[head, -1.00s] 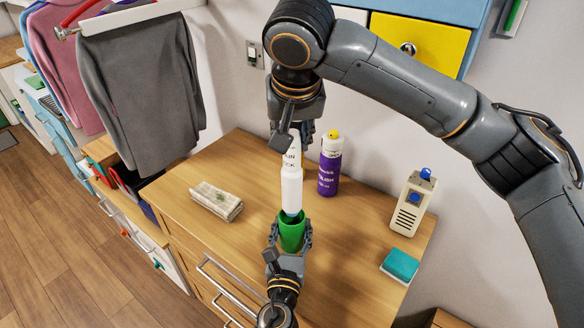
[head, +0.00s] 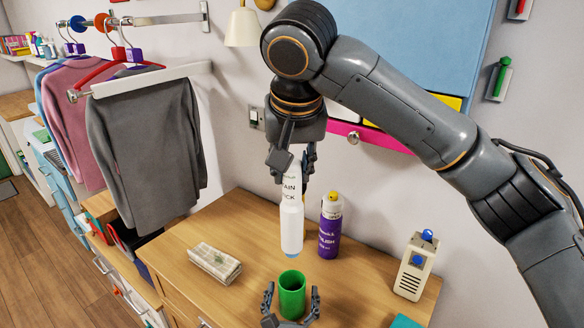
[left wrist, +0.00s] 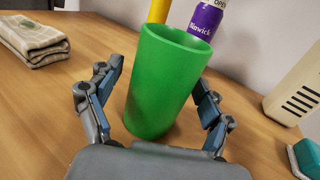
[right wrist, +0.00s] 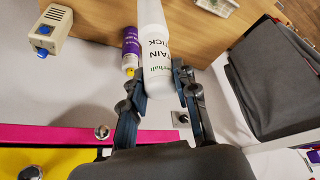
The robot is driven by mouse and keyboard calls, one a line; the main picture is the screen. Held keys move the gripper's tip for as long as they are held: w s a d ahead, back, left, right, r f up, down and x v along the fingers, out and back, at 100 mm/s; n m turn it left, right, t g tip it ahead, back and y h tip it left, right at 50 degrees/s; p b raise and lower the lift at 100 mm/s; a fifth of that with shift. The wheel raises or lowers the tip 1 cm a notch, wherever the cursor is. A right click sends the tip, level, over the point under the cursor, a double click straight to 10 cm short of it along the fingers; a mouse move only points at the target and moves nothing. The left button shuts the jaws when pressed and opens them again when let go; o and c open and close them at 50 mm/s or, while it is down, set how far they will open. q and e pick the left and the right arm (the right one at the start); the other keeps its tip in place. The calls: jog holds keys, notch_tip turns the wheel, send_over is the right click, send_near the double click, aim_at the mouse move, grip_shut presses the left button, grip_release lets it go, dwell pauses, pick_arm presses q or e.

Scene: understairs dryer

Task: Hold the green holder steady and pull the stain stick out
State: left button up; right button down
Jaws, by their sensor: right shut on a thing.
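The green holder (head: 292,294) stands upright on the wooden top, its mouth open and empty. My left gripper (head: 290,308) is open around its near side; in the left wrist view the fingers (left wrist: 157,100) flank the green holder (left wrist: 165,85), with a gap at the left finger. The white stain stick (head: 291,222) hangs nearly upright above the holder, clear of its rim, blue tip downward. My right gripper (head: 292,165) is shut on its upper end. In the right wrist view the fingers (right wrist: 160,90) flank the lettered stain stick (right wrist: 155,55).
A purple bottle with yellow cap (head: 330,228) stands behind the holder. A folded cloth (head: 215,262) lies left. A beige device with blue knob (head: 414,268) and a teal block (head: 404,322) are at the right.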

pick_arm(q)
jog(key=s+a, duration=0.2)
jog(key=s, duration=1.9)
jog(key=shift+a+b, duration=0.2)
jog(key=shift+b, duration=0.2)
